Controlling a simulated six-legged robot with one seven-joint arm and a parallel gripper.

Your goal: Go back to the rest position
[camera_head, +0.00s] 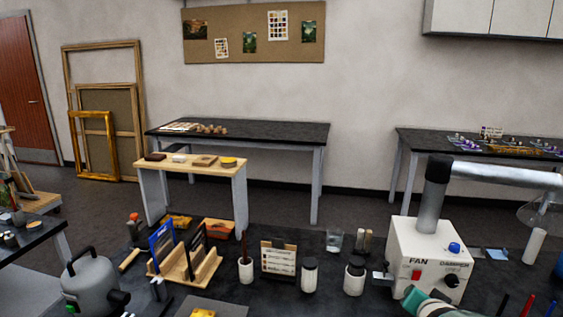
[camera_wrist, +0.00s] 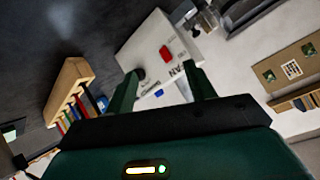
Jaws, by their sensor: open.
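My gripper (camera_wrist: 163,84) is open in the wrist view, its two dark green fingers spread apart with nothing held between them. Past the fingers is the white fan box (camera_wrist: 160,55) with a red switch and a blue knob, tilted in this view. In the head view the fan box (camera_head: 428,262) stands on the dark bench at the right, with a grey duct rising from it. A teal and white shape low in front of the box looks like part of my arm; the fingers cannot be made out there.
The bench holds a wooden rack (camera_head: 185,266), a grey canister (camera_head: 90,288), dark-lidded jars (camera_head: 354,277) and a brush pot (camera_head: 246,270). A small yellow piece (camera_head: 203,313) lies on a grey mat at the bottom edge. Black tables (camera_head: 270,131) stand farther back.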

